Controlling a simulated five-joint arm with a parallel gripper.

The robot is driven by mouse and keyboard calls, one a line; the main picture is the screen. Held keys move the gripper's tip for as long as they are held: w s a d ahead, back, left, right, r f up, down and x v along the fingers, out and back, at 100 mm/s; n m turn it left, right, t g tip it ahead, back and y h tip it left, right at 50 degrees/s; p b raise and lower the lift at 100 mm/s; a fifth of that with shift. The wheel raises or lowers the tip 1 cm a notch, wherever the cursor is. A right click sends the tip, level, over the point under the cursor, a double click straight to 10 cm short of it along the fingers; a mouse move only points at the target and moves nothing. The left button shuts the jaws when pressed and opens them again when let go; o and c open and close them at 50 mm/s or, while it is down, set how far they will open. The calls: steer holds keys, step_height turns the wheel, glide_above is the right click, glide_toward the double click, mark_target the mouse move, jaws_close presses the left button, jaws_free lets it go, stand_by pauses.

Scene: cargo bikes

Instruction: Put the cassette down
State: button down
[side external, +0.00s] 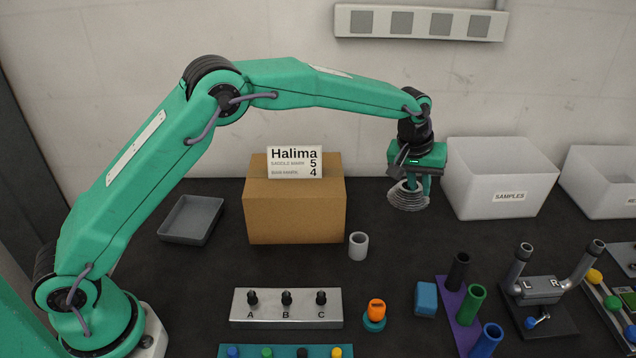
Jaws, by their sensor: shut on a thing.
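The cassette (407,200) is a grey, ridged, cone-like stack of rings in the side external view, right of the centre. My gripper (413,185) points down and is shut on the cassette's upper part. The fingers hide some of it. The cassette hangs between the cardboard box and the white samples bin. I cannot tell how high it is above the dark table (300,270).
A cardboard box (295,215) with a Halima card stands left of the cassette. The white SAMPLES bin (499,180) is close on its right. A grey cup (358,246) stands in front, with a peg block (286,308), orange knob (376,310) and blue block (426,299) nearer.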

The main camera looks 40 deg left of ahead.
steer(key=d+m, duration=0.3)
steer(key=d, duration=0.7)
steer(key=shift+s+a+f, duration=0.15)
steer(key=shift+f, duration=1.25)
steer(key=shift+s+a+f, duration=0.1)
steer(key=shift+a+f, duration=0.05)
steer(key=shift+f, duration=1.2)
steer(key=shift+f, duration=0.1)
steer(key=shift+f, duration=2.4)
steer(key=shift+f, duration=0.15)
steer(key=c, duration=1.4)
jaws_free()
